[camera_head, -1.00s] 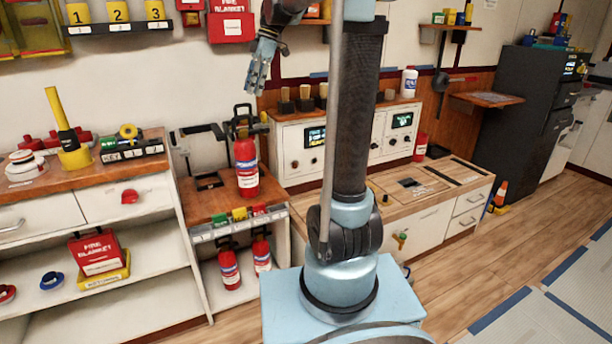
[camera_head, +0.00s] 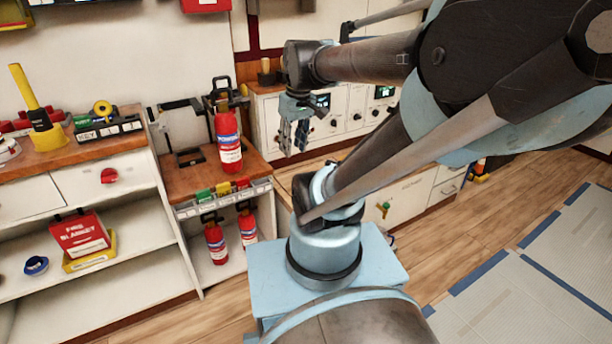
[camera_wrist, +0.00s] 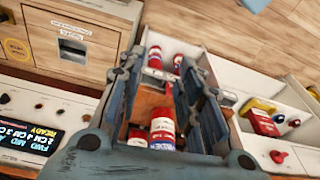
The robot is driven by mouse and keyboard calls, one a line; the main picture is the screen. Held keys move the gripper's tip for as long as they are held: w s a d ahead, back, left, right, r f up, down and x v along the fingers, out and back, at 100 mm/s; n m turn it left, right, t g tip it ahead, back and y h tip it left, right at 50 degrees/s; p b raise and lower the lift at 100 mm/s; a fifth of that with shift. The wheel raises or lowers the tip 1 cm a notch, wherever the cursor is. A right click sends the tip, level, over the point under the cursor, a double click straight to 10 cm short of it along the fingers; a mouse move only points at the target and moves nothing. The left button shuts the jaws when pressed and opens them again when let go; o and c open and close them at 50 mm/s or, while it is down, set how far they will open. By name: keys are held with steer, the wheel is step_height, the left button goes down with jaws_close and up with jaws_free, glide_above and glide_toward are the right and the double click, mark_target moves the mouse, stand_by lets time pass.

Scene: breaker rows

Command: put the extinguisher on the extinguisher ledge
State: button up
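A red extinguisher (camera_head: 228,140) with a white and blue label and black handle stands upright on a small wood-topped stand (camera_head: 184,184). Two more red extinguishers stand on its lower shelf, one at left (camera_head: 216,243) and one at right (camera_head: 248,226). Which surface is the extinguisher ledge I cannot tell; the labels are too small. My gripper (camera_head: 293,138) points down to the right of the upper extinguisher, apart from it. In the wrist view my gripper (camera_wrist: 165,85) has its fingers apart and empty, with a red extinguisher (camera_wrist: 162,130) in view between them, farther off.
Green, yellow and red blocks (camera_head: 223,188) line the stand's front edge. At left a shelf unit (camera_head: 100,155) holds a fire blanket box (camera_head: 80,233) and a yellow-handled tool (camera_head: 38,115). A white panel cabinet (camera_head: 345,118) stands behind my gripper.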

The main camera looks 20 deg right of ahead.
steer(key=s+d+f+m, duration=0.2)
steer(key=s+f+m, duration=0.2)
steer(key=f, duration=0.4)
steer(key=shift+s+d+t+h, duration=0.3)
steer(key=shift+s+h, duration=0.1)
steer(key=shift+s, duration=0.45)
